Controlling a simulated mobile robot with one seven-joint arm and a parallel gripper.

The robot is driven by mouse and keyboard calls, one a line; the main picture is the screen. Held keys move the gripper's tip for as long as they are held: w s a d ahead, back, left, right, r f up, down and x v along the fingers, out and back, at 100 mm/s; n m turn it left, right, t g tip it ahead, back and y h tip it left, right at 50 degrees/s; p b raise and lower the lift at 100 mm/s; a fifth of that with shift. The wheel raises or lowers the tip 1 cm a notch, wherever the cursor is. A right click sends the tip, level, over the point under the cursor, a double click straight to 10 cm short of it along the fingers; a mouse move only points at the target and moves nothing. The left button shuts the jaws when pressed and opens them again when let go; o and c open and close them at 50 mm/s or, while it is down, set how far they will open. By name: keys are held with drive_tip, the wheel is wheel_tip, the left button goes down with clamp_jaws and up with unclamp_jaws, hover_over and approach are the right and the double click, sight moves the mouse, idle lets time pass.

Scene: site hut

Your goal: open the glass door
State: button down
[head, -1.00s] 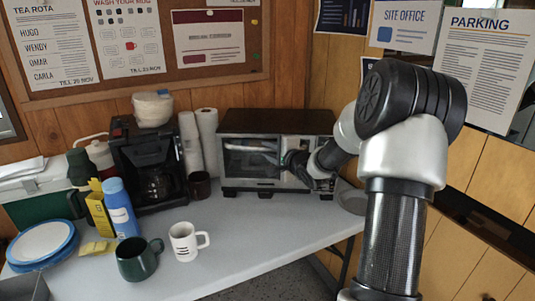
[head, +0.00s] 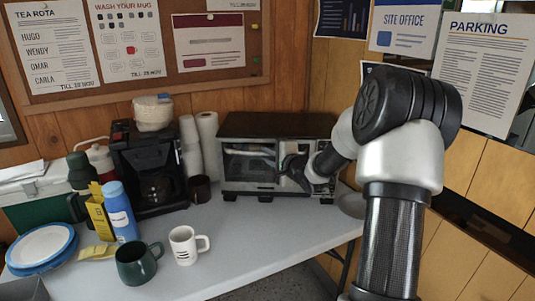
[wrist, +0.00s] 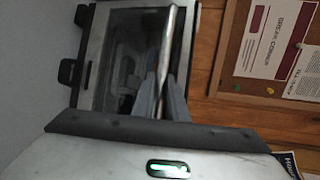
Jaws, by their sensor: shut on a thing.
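The glass door (head: 245,166) is the dark front pane of a toaster oven on the table, left of its control panel. It looks closed or nearly so; I cannot tell if there is a small gap. A pale bar handle (wrist: 170,35) runs across the door in the wrist view. My gripper (wrist: 161,90) is shut on this handle, with one finger on each side. In the head view my gripper (head: 285,168) is at the oven's front, hiding part of the door and panel.
A white mug (head: 183,245) and green mug (head: 138,263) stand nearer the front. The table before the oven (head: 265,230) is clear.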

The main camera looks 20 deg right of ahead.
drive_tip(key=s+a+f, duration=0.2)
drive_tip(key=s+f, duration=0.2)
drive_tip(key=f, duration=0.1)
drive_tip(key=s+a+f+b, duration=0.1)
drive_tip(key=s+a+f, duration=0.1)
drive_tip(key=s+f, duration=0.2)
drive_tip(key=s+a+f+b, duration=0.1)
drive_tip(key=s+a+f, duration=0.1)
drive_tip(key=s+f, duration=0.2)
wheel_tip(320, 180, down, 2)
drive_tip(key=shift+s+a+f, duration=0.1)
drive_tip(key=shift+s, duration=0.05)
drive_tip(key=shift+s+a+f+b, duration=0.1)
drive_tip(key=shift+f+b, duration=0.55)
drive_tip(key=shift+f, duration=0.8)
